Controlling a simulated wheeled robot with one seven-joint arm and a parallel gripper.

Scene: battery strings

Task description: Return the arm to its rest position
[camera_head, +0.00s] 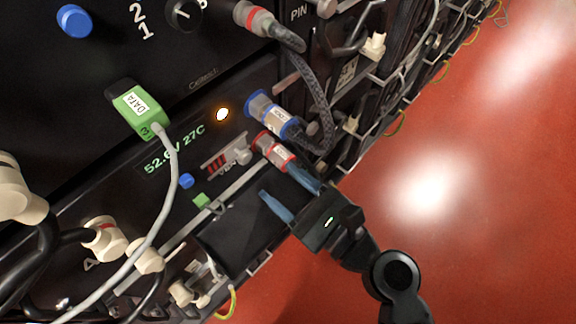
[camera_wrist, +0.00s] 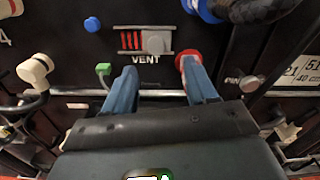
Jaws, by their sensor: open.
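My gripper (camera_head: 275,182) is open, with its two blue fingers spread apart in front of the lower part of the battery rack. In the wrist view the open fingers (camera_wrist: 158,70) point at the panel below the VENT label, with nothing between them. The right finger overlaps a red-ringed connector (camera_wrist: 187,58) in that view. In the head view the same red connector (camera_head: 275,150) shows just beyond that fingertip; I cannot tell whether they touch. My arm (camera_head: 395,272) reaches in from the lower right.
A blue-ringed connector (camera_head: 270,113) with a braided cable sits just above. A green DATA plug (camera_head: 140,110) with a grey cable hangs at left. The vent slider (camera_head: 228,160) and a blue button (camera_head: 186,181) are close by. Red floor (camera_head: 430,200) at right is clear.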

